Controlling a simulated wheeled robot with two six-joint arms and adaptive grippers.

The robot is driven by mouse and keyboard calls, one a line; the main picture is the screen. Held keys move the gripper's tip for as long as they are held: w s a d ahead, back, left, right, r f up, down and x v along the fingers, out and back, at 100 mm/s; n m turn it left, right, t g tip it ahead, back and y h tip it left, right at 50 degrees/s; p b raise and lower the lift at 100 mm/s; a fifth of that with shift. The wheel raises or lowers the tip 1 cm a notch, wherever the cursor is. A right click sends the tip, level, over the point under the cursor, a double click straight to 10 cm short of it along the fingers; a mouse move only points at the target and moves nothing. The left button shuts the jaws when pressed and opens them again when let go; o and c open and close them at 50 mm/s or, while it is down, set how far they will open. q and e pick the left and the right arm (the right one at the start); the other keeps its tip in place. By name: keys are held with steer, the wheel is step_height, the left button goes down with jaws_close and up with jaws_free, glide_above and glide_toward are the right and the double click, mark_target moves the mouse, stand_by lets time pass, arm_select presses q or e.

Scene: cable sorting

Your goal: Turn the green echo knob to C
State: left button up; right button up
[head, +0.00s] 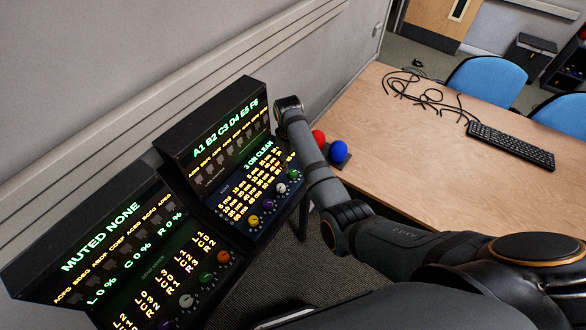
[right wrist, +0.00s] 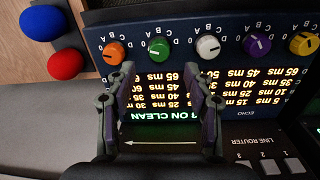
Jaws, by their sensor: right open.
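The green knob (right wrist: 158,50) sits in the row of knobs on the echo panel (right wrist: 240,100), which appears upside down in the right wrist view. A small pale mark shows on its face, but I cannot tell for sure which letter it points at. In the head view the green knob (head: 293,174) is at the far right end of the visible row, close to my right arm. My right gripper (right wrist: 160,74) is open and empty, its two fingers over the lit text just short of the green knob, apparently apart from it. My left gripper is out of view.
An orange knob (right wrist: 113,53) and a white knob (right wrist: 208,47) flank the green one. Purple (right wrist: 257,45) and yellow (right wrist: 304,43) knobs are farther right. Red (head: 319,138) and blue (head: 338,151) domes stand beside the panel. A keyboard (head: 510,146) and loose cables lie on the table.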

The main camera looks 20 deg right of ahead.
mark_target(292, 172)
steer(key=f, duration=0.6)
steer(key=shift+w+d+f, duration=0.15)
steer(key=shift+w+f, duration=0.05)
steer(key=shift+f, duration=0.05)
jaws_close()
